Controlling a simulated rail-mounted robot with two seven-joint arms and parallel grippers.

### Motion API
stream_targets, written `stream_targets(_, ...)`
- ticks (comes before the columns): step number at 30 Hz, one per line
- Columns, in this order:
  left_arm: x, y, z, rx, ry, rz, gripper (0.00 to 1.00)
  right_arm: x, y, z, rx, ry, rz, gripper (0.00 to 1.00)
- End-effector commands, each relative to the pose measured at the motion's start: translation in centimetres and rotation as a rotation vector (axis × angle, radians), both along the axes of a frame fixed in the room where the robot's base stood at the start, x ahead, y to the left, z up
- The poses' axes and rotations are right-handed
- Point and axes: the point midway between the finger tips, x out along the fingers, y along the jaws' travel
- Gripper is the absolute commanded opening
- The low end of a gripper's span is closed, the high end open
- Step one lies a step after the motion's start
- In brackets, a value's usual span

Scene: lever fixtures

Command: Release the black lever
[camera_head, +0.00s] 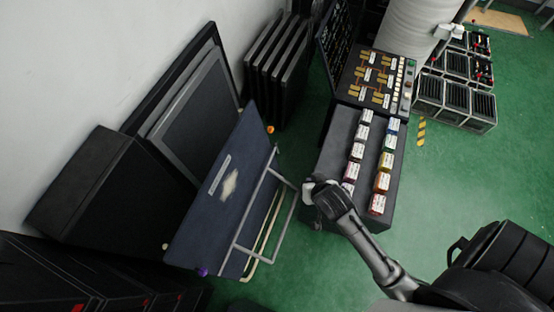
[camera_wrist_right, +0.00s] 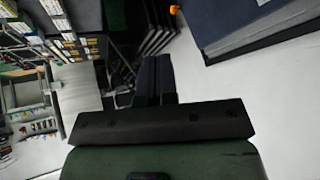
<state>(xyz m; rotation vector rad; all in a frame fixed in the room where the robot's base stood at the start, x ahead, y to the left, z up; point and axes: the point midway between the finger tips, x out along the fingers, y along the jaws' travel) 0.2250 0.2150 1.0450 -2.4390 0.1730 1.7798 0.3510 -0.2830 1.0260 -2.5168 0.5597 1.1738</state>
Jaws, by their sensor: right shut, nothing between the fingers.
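My right gripper (camera_head: 309,190) reaches in from the lower right in the head view, at the lower left corner of a dark grey console (camera_head: 338,140). In the right wrist view its two dark fingers (camera_wrist_right: 153,78) are together, with nothing between them. I cannot make out a black lever in either view; the gripper and forearm hide part of the console's near end. Two rows of small coloured blocks with white labels (camera_head: 378,204) run along the console top. I cannot tell whether the gripper touches the console. My left gripper is not in view.
A blue-topped folding table (camera_head: 220,190) with a grey tube frame stands tilted, left of the gripper. A control panel (camera_head: 374,80) is behind the console. Dark folded panels (camera_head: 277,65) lean by the wall. Green floor (camera_head: 445,185) is clear right of the console.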

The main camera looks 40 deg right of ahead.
Motion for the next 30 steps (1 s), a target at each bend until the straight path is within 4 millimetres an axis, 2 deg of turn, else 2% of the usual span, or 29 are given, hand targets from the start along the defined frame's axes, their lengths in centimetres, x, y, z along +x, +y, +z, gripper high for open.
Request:
stream_targets(1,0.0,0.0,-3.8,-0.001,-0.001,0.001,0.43,1.3,-0.7,-3.8,0.015,-0.045,-0.058,0.00)
stream_targets(3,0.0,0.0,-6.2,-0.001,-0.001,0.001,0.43,3.0,-1.7,-6.3,0.040,-0.113,-0.137,0.00)
stream_targets(18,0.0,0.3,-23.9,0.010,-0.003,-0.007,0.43,13.5,-7.4,-23.0,0.309,-0.606,-0.571,0.00)
stream_targets(24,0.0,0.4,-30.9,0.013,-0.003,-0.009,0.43,17.1,-8.6,-29.4,0.465,-0.786,-0.673,0.00)
stream_targets(30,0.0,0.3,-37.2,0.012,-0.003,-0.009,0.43,20.3,-9.0,-34.9,0.636,-0.931,-0.734,0.00)
